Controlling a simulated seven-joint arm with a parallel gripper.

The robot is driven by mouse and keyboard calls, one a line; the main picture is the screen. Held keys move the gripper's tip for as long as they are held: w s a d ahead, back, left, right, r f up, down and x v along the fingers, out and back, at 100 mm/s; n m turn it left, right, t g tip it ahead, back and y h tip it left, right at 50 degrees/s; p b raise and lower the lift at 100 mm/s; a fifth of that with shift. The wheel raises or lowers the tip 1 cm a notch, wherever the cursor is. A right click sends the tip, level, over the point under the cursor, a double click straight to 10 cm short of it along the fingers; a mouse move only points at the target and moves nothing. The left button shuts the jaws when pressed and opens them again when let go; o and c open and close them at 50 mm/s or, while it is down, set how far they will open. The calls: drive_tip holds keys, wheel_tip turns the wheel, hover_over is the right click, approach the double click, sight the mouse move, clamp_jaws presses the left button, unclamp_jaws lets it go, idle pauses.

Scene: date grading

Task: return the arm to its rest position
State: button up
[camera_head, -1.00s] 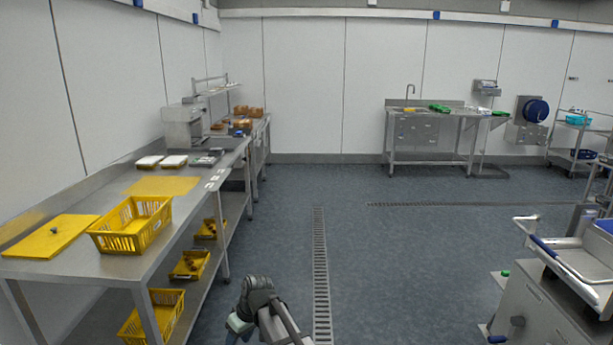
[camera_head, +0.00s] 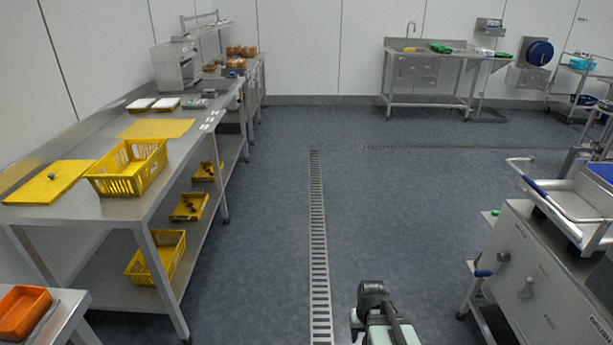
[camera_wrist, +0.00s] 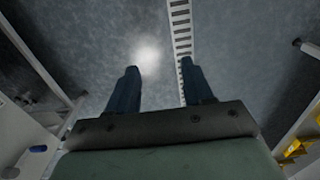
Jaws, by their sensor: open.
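My gripper (camera_wrist: 160,72) shows in the wrist view with its two dark fingers apart and nothing between them. Below the fingers is bare blue-grey floor with a strip of drain grating. In the head view, part of my arm shows at the bottom, right of the centre, over open floor; I cannot make out the fingers there. The arm is apart from the steel table (camera_head: 115,207) on the left and the steel cabinet (camera_head: 533,285) on the right.
A yellow basket (camera_head: 127,176) and yellow boards lie on the left table, with more yellow baskets on its lower shelf. An orange tray (camera_head: 22,312) stands at the lower left. A sink bench (camera_head: 428,76) is at the back. The middle floor (camera_head: 420,210) is clear.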

drive_tip(key=s+f+g, duration=0.3)
drive_tip(key=s+f, duration=0.7)
drive_tip(key=s, duration=0.4)
drive_tip(key=s+f+g, duration=0.3)
drive_tip(key=s+f, duration=0.7)
drive_tip(key=s, duration=0.5)
drive_tip(key=shift+s+a+g, duration=0.15)
drive_tip(key=shift+g, duration=0.25)
idle(1.4)
